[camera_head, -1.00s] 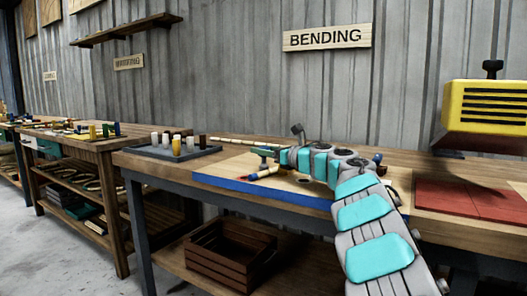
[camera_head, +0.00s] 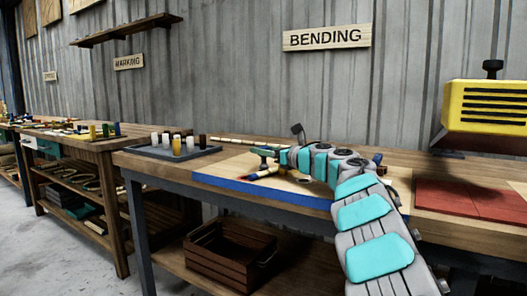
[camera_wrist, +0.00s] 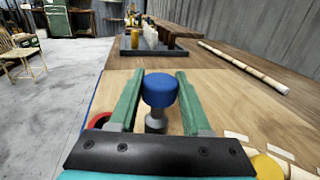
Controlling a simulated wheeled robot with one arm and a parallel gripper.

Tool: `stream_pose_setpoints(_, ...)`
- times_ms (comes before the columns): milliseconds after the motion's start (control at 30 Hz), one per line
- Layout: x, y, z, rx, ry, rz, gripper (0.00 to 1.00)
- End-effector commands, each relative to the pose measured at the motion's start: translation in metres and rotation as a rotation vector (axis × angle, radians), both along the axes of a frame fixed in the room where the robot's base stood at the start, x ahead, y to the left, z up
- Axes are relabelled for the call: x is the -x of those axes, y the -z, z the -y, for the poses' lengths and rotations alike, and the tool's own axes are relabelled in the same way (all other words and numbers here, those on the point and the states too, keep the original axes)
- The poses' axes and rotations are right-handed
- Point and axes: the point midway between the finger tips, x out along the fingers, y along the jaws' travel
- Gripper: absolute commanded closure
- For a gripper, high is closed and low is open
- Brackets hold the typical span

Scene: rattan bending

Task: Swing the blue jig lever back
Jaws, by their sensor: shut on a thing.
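The blue jig lever shows in the wrist view as a round blue knob (camera_wrist: 160,88) on a short grey post. It stands upright between the two green fingers of my gripper (camera_wrist: 154,76), which is shut on it. In the head view my gripper (camera_head: 264,153) is over the left part of a pale jig board (camera_head: 222,175) with a blue front edge. A red and yellow part (camera_head: 262,174) lies just below it there. The arm hides much of the board, and the lever's lower end is hidden in the wrist view.
A dark tray (camera_head: 150,153) of several upright pegs stands left of the board. A pale rattan pole (camera_wrist: 243,67) lies on the bench behind. Red pads (camera_head: 470,200) and a yellow machine (camera_head: 485,108) are at the right. A wooden crate (camera_head: 230,255) sits on the lower shelf.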

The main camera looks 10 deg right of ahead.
Motion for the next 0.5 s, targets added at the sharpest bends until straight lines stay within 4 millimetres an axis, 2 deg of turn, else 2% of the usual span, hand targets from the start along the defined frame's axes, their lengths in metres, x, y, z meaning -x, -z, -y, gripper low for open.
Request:
stream_pose_setpoints(167, -0.002, 0.000, 0.001, 0.001, 0.008, -0.001, 1.00)
stream_pose_setpoints(500, -0.023, 0.000, 0.021, 0.002, 0.133, 0.000, 1.00)
